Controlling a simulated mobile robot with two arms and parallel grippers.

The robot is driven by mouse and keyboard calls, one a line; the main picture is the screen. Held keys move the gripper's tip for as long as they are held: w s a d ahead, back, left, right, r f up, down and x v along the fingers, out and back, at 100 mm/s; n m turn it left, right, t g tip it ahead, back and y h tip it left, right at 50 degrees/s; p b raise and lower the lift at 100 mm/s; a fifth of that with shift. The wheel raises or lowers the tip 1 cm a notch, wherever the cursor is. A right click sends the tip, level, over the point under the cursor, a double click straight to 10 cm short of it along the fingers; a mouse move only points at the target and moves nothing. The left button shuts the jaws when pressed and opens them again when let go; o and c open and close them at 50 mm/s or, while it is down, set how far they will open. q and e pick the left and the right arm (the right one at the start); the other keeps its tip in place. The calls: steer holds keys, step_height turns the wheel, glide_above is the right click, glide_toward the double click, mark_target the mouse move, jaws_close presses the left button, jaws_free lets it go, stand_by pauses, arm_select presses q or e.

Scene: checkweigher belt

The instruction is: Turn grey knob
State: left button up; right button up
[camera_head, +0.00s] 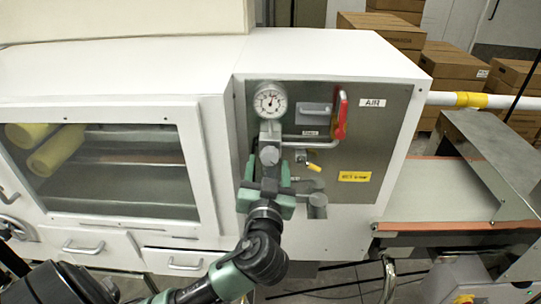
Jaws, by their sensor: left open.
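A round grey knob (269,155) sits below a white dial gauge (270,100) on the grey metal panel (375,140) of a white machine. My left gripper (267,173) reaches up from below, in front of the panel. It is open, with its green fingers apart just below the knob, one to each side. I cannot tell whether they touch it. My gripper hides what lies behind it on the panel. My right gripper is not in view.
A red lever (341,114), a grey pipe and a small yellow-tipped valve (314,167) are right of the knob. Left is a windowed cabinet (110,165); right, a conveyor belt (440,190) with a metal cover.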

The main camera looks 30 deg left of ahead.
arm_select(q)
steer(key=shift+x, duration=0.9)
steer(key=shift+w, duration=0.15)
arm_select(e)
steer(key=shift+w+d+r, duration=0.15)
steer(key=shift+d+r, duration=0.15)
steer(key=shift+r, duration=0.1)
arm_select(q)
jaws_close()
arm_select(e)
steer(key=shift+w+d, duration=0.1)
arm_select(q)
steer(key=shift+m+p, duration=0.3)
steer(key=shift+m, duration=0.1)
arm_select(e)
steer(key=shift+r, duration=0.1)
arm_select(q)
steer(key=m+p, duration=0.1)
steer(key=m, duration=0.2)
steer(key=shift+m, duration=0.3)
steer(key=shift+m+p, duration=1)
steer(key=shift+m, duration=1.2)
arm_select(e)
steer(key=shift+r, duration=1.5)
